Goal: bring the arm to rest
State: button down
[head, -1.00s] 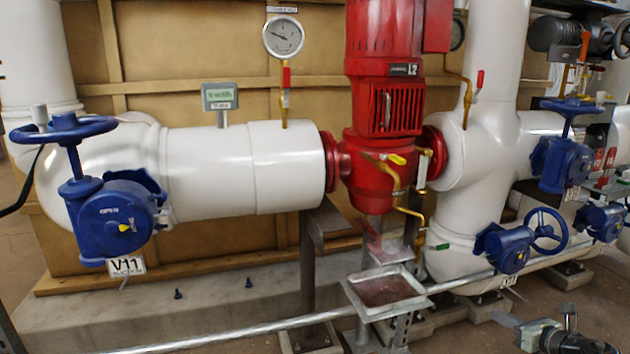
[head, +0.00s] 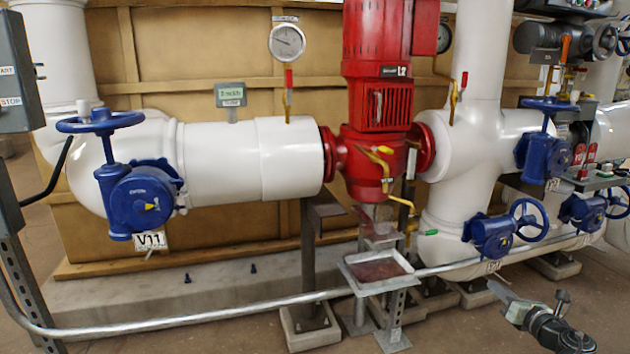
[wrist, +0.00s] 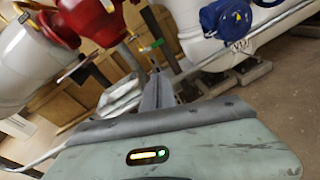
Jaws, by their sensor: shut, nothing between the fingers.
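My gripper (head: 495,287) shows at the lower right of the head view, at the end of my dark arm. Its fingers are together and hold nothing. It is in front of the pipework, over the concrete floor, with no contact visible. In the wrist view the closed grey fingers (wrist: 155,90) point away toward the pipes, above the pale green body of my wrist. The rest of my arm runs out of the bottom of the head view.
A red pump (head: 375,140) stands between white pipes. A blue handwheel valve (head: 140,200) tagged V11 is at left; a smaller blue valve (head: 495,237) is behind my gripper. A metal drip tray (head: 378,270) and thin pipe (head: 190,322) run low. A start/stop box (head: 12,75) stands far left.

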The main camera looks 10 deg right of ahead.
jog(key=w+r+m+h+p, duration=0.2)
jog(key=w+r+m+h, duration=0.55)
jog(key=m, duration=0.85)
jog(key=s+a+f+m+g+y+p, duration=0.2)
jog(key=s+a+f+m+g+p, duration=0.15)
jog(key=a+f+m+g, duration=1.4)
jog(key=s+a+f+y, duration=0.2)
jog(key=s+a, duration=0.1)
jog(key=a, duration=0.4)
jog(key=s+a+f+t+y, duration=0.1)
jog(key=s+a, duration=0.2)
jog(key=a, duration=0.4)
jog(key=s+a+f+y, duration=0.2)
jog(key=s+a, duration=0.1)
jog(key=a, duration=0.4)
notch_tip(320, 180, up, 38)
jog(key=p, duration=3.8)
jog(key=shift+a, duration=0.15)
jog(key=shift+s, duration=0.1)
